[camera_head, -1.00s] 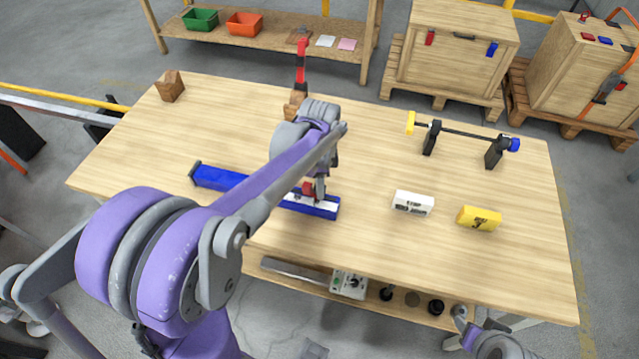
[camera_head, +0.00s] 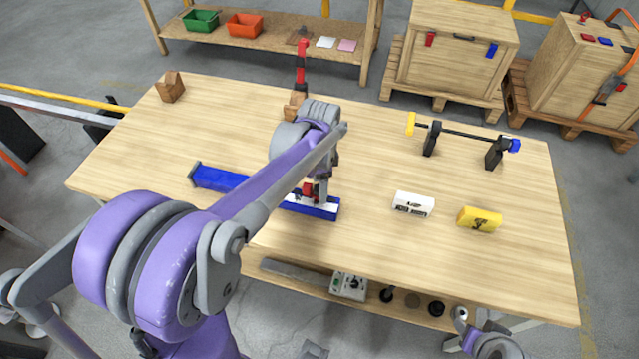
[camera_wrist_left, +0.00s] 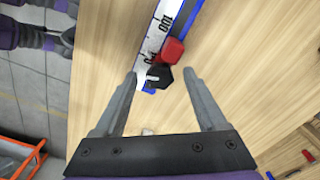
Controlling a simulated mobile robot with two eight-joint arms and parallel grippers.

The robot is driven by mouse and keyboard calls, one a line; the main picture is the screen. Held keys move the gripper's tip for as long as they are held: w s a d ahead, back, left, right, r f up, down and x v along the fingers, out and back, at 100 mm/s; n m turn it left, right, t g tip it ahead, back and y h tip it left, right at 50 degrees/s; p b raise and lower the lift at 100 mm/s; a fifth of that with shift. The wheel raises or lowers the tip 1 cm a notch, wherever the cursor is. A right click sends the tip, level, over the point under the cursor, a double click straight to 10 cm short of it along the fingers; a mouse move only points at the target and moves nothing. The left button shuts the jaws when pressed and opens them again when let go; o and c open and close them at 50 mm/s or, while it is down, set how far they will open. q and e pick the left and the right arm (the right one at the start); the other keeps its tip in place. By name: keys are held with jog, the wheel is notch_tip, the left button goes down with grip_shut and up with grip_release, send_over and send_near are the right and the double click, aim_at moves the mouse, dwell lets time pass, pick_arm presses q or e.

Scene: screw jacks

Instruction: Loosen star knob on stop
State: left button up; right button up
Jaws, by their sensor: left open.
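The blue rail (camera_head: 222,178) lies on the table, with a white number scale on its right part; the rail also shows in the left wrist view (camera_wrist_left: 181,22). A red stop (camera_wrist_left: 172,50) sits on the scale. Its dark star knob (camera_wrist_left: 158,77) faces my gripper. My left gripper (camera_wrist_left: 160,74) is open, with one finger on each side of the knob and visible space between. In the head view, my left gripper (camera_head: 320,196) is over the rail's right part, partly covering the stop. My right gripper's fingers are not visible.
A white block (camera_head: 413,204) and a yellow block (camera_head: 479,219) lie right of the rail. A black rod (camera_head: 465,134) rests on two stands behind them. The table's front right is clear.

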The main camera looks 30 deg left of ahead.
pick_arm(q)
notch_tip(320, 180, up, 11)
jog(key=shift+p, duration=0.35)
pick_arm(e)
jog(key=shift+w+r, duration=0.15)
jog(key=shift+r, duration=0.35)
pick_arm(q)
jog(key=shift+f, duration=0.2)
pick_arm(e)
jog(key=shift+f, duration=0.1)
